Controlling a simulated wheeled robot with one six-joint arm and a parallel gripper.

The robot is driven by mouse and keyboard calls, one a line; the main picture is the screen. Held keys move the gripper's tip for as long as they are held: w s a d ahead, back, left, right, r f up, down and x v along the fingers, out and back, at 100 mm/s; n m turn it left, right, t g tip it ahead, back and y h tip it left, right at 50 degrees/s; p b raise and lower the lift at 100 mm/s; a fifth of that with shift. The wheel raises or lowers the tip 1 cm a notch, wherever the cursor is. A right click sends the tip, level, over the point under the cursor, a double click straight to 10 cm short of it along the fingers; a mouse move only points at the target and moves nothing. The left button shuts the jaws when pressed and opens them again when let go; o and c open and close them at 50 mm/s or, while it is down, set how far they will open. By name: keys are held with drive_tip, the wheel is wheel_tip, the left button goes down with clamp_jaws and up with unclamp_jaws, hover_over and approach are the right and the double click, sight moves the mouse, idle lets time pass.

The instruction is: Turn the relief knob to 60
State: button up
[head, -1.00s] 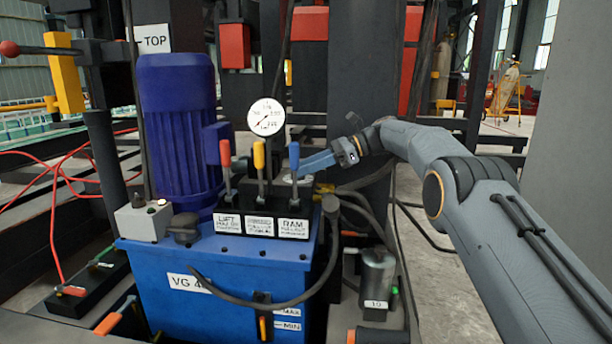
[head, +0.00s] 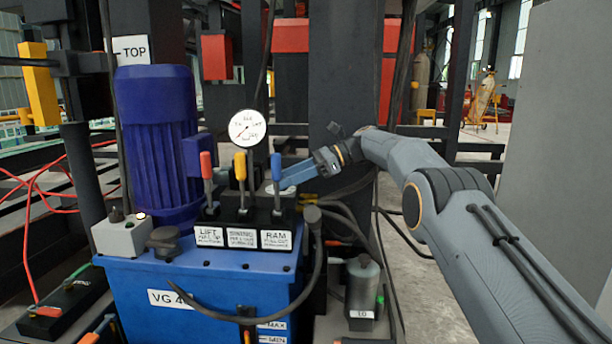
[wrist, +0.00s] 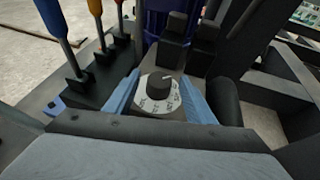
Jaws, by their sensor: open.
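The relief knob (wrist: 158,86) is a dark round knob on a pale dial plate with dark markings, in the middle of the wrist view. The markings are too small to read surely. My gripper (head: 294,174) is open, with one blue finger on each side of the knob in the wrist view and a gap to each side. I cannot tell whether the fingertips are level with the knob or above it. In the head view the gripper is just right of the blue-handled lever (head: 276,172), and the dial shows only as a pale patch under the fingers.
Red (head: 206,170) and yellow (head: 240,170) levers stand left of the blue one on the valve block. A pressure gauge (head: 248,127) and blue motor (head: 155,135) rise behind. The blue tank (head: 200,285) lies below. Black hoses (head: 345,215) run close on the right.

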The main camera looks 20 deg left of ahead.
drive_tip(key=shift+s+r+t+p, duration=0.15)
drive_tip(key=shift+r+t+p, duration=0.15)
drive_tip(key=shift+p, duration=0.8)
drive_tip(key=m+t+p, duration=0.1)
drive_tip(key=p, duration=0.3)
drive_tip(key=m+t+p, duration=0.1)
drive_tip(key=p, duration=0.3)
drive_tip(key=m+t+y+p, duration=0.1)
drive_tip(key=m+t+p, duration=0.1)
drive_tip(key=p, duration=0.3)
drive_tip(key=shift+s, duration=0.3)
